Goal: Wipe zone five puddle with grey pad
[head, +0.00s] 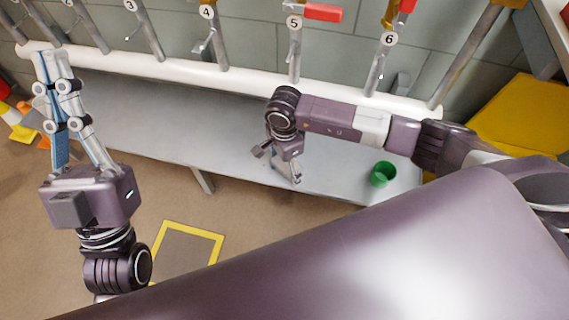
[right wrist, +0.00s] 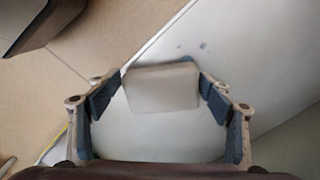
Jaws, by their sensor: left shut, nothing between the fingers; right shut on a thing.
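The grey pad (right wrist: 163,88) is a pale, rounded block between the fingers of my right gripper (right wrist: 160,90) in the right wrist view. That gripper is shut on it, over the grey bench. In the head view my right gripper (head: 285,172) points down at the bench below the number 5 tag (head: 294,22); its own wrist mostly hides the pad there. A faint, pale rounded patch (right wrist: 165,140) shows below the pad in the wrist view; I cannot tell whether it is the puddle. My left gripper (head: 42,52) is shut and empty, near the white pipe at far left.
The long grey bench (head: 235,130) runs below a white pipe (head: 200,72) with numbered valve stems. A green cup (head: 382,174) stands on the bench right of my right gripper. A yellow-bordered floor patch (head: 187,250) lies in front. Small dark spots (right wrist: 203,45) mark the bench.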

